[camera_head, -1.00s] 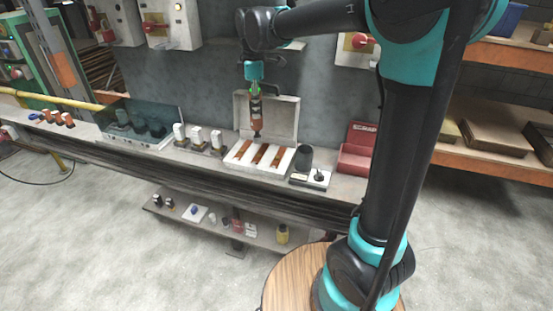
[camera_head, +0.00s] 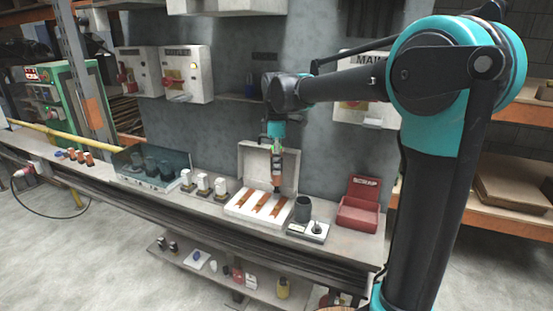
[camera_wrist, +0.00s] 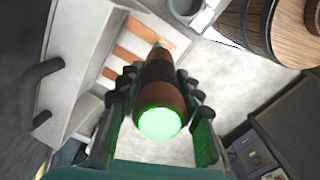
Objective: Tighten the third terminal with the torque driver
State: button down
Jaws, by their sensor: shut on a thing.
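My gripper (camera_head: 275,150) is shut on the torque driver (camera_head: 277,172), an orange-brown and dark tool held upright with its tip down. In the wrist view the driver (camera_wrist: 158,100) sits between both fingers, its end glowing green. The driver's tip is at the white terminal box, near the far end of the copper bars. The open box (camera_head: 241,213) holds three copper bars (camera_head: 260,204) side by side, with its lid (camera_head: 254,165) raised behind. Whether the tip touches a terminal, and which one, I cannot tell.
A dark cup (camera_head: 303,209) and a small white tray (camera_head: 315,236) stand right of the box. Several white-topped pieces (camera_head: 203,182) and a glass-covered case (camera_head: 150,170) stand to the left. Wall boxes (camera_head: 187,73) hang behind.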

aim_at(277, 177)
jog(key=shift+f, duration=2.85)
dwell(1.6)
jog(key=shift+r, duration=0.15)
